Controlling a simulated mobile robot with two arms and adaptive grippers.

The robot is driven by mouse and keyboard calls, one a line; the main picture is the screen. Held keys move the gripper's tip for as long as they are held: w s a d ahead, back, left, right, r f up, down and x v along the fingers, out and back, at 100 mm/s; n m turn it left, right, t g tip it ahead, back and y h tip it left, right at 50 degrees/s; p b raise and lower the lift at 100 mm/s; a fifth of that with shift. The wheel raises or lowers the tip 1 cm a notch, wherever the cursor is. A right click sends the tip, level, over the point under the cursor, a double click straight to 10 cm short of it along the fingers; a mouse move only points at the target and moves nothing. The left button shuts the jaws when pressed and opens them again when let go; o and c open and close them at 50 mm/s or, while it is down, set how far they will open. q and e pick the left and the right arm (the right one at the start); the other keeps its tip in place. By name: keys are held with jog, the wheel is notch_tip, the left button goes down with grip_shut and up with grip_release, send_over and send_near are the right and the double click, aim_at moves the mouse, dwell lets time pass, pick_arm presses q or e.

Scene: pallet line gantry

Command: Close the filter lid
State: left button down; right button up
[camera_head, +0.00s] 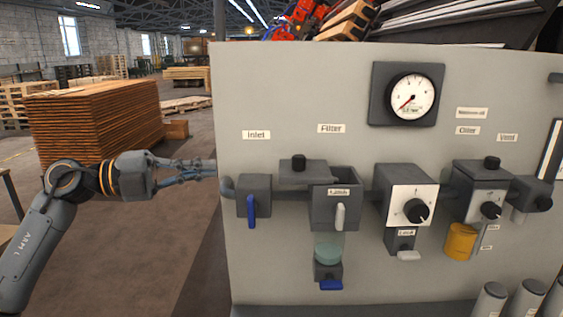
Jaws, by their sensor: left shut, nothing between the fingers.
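The filter housing (330,215) is a dark grey box on the panel below the "Filter" label (331,128). Its top looks open at the right, showing a dark inside. The flat grey filter lid (312,177) with a black knob (298,162) sits off to the left of the opening and covers only part of it at most. My left gripper (208,169) is shut and empty, at the panel's left edge, left of the lid and apart from it. My right gripper is not in view.
The inlet valve (254,195) with a blue handle stands between my left gripper and the filter. A gauge (410,95), a regulator (405,195) and an oiler (482,190) with a yellow cup are to the right. Stacked boards (100,120) stand behind at left.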

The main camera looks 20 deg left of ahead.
pick_arm(q)
jog(key=p, duration=0.3)
send_near(304, 164)
jog(key=w+d+p, duration=0.1)
jog(key=w, duration=0.1)
jog(key=w+d+p, duration=0.1)
jog(key=d+p, duration=0.1)
jog(key=shift+w+d+r, duration=0.15)
jog(key=shift+w+d, duration=0.15)
jog(key=shift+w, duration=0.1)
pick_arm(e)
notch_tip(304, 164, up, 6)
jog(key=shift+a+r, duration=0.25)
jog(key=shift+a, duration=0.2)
